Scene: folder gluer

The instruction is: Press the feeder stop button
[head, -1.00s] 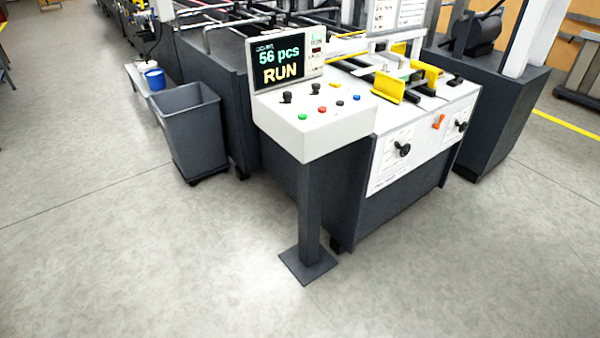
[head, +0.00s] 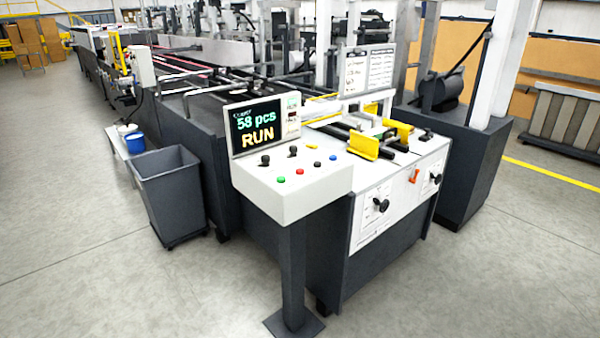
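The control console (head: 290,204) stands on a dark post in front of the machine. Its screen (head: 257,129) reads 58 pcs and RUN. Labels on the buttons are too small to read, so I cannot tell which one is the feeder stop. Neither of my grippers shows in the head view.
A grey bin (head: 170,195) stands left of the console. The feeder table (head: 400,185) with yellow guides (head: 364,147) and black hand knobs is to its right. A dark cabinet (head: 462,165) stands farther right. The floor (head: 110,290) in front and at left is clear.

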